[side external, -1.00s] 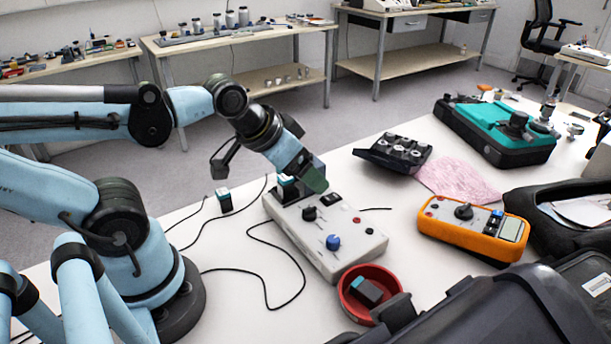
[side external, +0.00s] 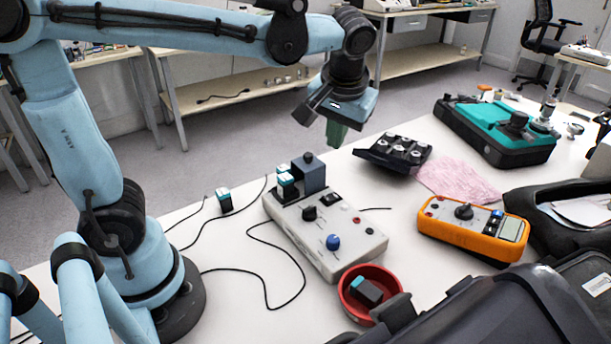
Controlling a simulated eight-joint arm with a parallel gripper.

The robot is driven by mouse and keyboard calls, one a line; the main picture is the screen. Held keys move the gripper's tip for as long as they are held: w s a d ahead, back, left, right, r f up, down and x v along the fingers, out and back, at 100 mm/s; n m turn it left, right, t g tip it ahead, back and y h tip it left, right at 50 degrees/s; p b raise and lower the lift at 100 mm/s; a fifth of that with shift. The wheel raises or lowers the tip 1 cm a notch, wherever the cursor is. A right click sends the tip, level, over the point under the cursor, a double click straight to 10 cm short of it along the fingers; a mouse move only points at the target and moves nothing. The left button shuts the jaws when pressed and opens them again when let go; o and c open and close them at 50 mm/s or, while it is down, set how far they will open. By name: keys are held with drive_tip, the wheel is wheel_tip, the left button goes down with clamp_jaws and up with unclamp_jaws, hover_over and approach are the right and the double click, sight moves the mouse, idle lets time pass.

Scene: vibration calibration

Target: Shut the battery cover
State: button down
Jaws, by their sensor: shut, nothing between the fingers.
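A pale grey control box (side external: 345,262) with a blue knob (side external: 333,242) and a black knob (side external: 309,213) lies on the white table. At its far left end an upright blue-grey panel (side external: 314,176) with a small dark knob on top stands up; it looks like the battery cover, standing open. A teal-topped block (side external: 286,186) sits just left of it on the box. My gripper (side external: 337,138), with green fingertips, is shut and empty. In the picture it is above and right of the panel, apart from it.
A red bowl (side external: 352,305) holding a dark block (side external: 366,290) is close to the box's front. An orange meter (side external: 455,240), a black tray of round parts (side external: 395,150) and a pink cloth (side external: 455,182) lie to the right. Black cables cross the table at left.

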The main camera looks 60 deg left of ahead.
drive_tip(key=w+d+n+g+y, duration=0.2)
drive_tip(key=w+n+y, duration=0.1)
drive_tip(key=w+n, duration=0.15)
drive_tip(key=g+y, duration=0.1)
approach(316, 161)
drive_tip(key=shift+n, duration=0.45)
drive_tip(key=shift+x, duration=2.75)
drive_tip(key=s, duration=0.6)
drive_tip(key=shift+s, duration=0.25)
